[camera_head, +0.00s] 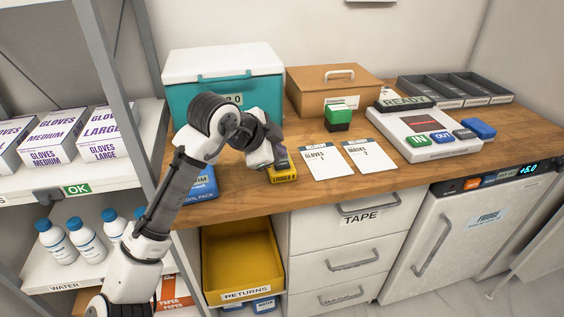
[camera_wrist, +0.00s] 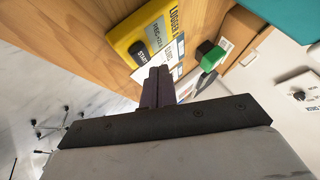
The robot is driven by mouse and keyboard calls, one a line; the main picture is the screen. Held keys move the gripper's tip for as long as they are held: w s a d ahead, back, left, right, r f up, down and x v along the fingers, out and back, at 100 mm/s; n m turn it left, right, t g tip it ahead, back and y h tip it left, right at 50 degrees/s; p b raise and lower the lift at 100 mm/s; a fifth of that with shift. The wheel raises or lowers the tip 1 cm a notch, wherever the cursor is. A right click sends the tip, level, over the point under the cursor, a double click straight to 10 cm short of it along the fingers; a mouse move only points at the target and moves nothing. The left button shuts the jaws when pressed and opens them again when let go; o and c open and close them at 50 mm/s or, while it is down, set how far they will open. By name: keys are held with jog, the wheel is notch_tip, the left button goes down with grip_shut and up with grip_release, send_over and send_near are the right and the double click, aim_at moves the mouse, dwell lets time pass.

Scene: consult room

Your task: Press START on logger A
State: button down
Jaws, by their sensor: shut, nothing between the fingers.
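A yellow logger (camera_head: 284,176) lies on the wooden counter near its front edge. Its label starts with "LOGGER"; I cannot make out the letter after it for sure. In the wrist view, my gripper's dark fingers (camera_wrist: 158,74) are together and empty, just beside the logger's START end. I cannot tell whether they touch it.
A blue cool pack box (camera_head: 203,186) is left of the logger, partly behind my arm. A teal cooler (camera_head: 205,95) stands behind. Two delivery cards (camera_head: 320,163) and a green-topped stamp (camera_head: 338,115) are to the right. A yellow returns bin (camera_head: 240,262) is below the counter.

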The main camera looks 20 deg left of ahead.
jog(key=shift+r+p, duration=1.5)
jog(key=shift+r, duration=0.8)
